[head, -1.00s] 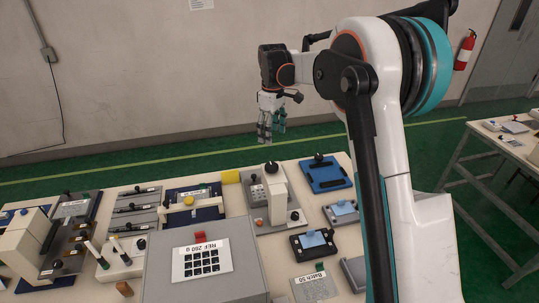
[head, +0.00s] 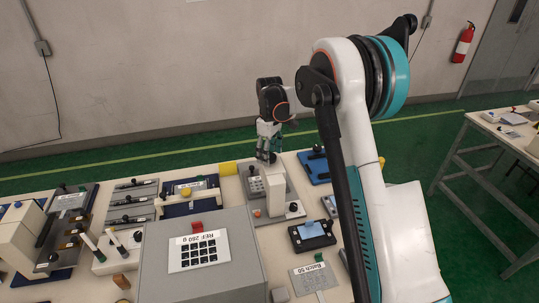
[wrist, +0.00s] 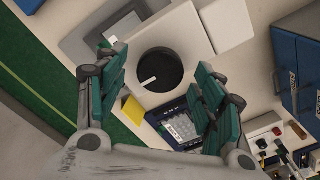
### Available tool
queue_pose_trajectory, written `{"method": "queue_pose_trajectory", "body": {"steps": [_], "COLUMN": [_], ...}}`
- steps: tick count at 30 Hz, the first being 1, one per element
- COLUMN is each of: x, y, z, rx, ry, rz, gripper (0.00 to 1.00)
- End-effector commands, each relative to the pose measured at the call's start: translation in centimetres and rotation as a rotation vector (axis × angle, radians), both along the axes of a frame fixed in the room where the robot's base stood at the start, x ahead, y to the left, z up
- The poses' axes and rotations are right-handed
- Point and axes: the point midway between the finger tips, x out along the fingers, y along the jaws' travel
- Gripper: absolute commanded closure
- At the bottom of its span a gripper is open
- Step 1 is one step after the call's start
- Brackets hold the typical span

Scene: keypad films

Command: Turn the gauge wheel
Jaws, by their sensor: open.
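The gauge wheel (wrist: 160,70) is a round black knob with a short white mark, on top of a cream-coloured gauge housing (wrist: 191,35). In the head view this housing (head: 272,187) stands on a grey base at the far side of the table, and the wheel is mostly hidden by my fingers. My gripper (head: 268,151) is directly over the housing, pointing down. In the wrist view my gripper (wrist: 160,82) is open, with teal fingers on either side of the wheel and a visible gap to it on both sides.
Several sliders and small fixtures crowd the table's left. The wall is behind.

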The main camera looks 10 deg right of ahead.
Motion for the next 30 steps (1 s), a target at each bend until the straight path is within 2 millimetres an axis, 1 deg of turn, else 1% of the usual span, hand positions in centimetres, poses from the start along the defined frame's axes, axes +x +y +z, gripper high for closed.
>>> {"method": "queue_pose_trajectory", "body": {"steps": [3,10,11,12,14,15,16,17,26,30], "x": [0.00,0.00,0.00,0.00,0.00,-0.01,0.00,0.00,-0.01,-0.01], "y": [0.00,0.00,0.00,0.00,0.00,0.01,0.00,0.00,0.00,-0.01], "z": [-0.43,-0.45,-0.44,-0.44,-0.44,-0.44,-0.44,-0.44,-0.45,-0.47], "rx": [0.000,0.000,0.000,0.000,0.000,0.000,0.000,0.000,0.000,0.000], "ry": [0.000,0.000,0.000,0.000,0.000,0.000,0.000,0.000,0.000,0.000], "rz": [0.000,0.000,0.000,0.000,0.000,0.000,0.000,0.000,-0.018,-0.067], "gripper": [0.37,0.37,0.40,0.49,0.62,0.71,0.78,0.82,0.82,0.82]}}
